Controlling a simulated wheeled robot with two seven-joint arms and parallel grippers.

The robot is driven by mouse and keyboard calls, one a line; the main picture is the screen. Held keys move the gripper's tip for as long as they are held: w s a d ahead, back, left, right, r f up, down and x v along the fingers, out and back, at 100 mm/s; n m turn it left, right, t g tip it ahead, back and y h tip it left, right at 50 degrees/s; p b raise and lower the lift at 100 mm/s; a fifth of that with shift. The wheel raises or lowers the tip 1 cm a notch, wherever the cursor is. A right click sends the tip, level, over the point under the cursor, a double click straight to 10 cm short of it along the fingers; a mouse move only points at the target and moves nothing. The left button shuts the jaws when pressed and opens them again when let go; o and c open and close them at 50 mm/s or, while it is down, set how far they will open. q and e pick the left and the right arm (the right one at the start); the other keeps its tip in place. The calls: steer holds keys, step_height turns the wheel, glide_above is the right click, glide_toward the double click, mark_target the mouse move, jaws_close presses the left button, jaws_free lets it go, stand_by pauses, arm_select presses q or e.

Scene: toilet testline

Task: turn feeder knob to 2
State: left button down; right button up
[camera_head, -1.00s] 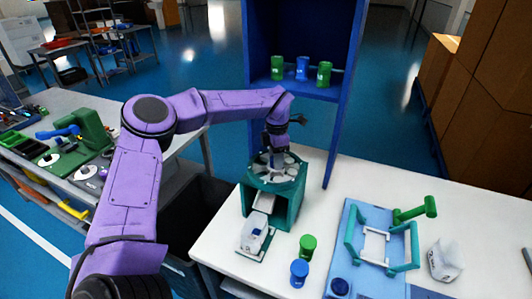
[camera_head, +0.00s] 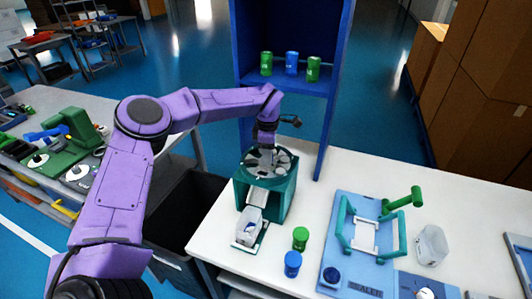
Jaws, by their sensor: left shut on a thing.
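The feeder is a teal box (camera_head: 288,205) on the white table, with a grey slotted disc (camera_head: 250,165) on top. My left gripper (camera_head: 265,145) points down over the middle of the disc. It is shut at the disc's centre, on what seems to be the feeder knob, which the gripper itself hides. I cannot read any number or the knob's setting. A white and clear pouch-like item (camera_head: 250,226) stands at the feeder's front outlet. My right gripper is not in view.
A green can (camera_head: 300,238) and a blue can (camera_head: 292,264) stand in front of the feeder. A blue sealer (camera_head: 343,266) with a green handle is to the right, beside a clear container (camera_head: 432,246). A blue shelf (camera_head: 335,100) with several cans rises behind.

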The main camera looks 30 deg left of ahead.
arm_select(q)
steer(key=shift+w+r, duration=0.1)
steer(key=shift+r, duration=0.05)
steer(key=c, duration=0.7)
jaws_free()
steer(key=shift+r, duration=0.2)
step_height(320, 180, up, 10)
steer(key=shift+r+b, duration=0.1)
steer(key=shift+b, duration=1.15)
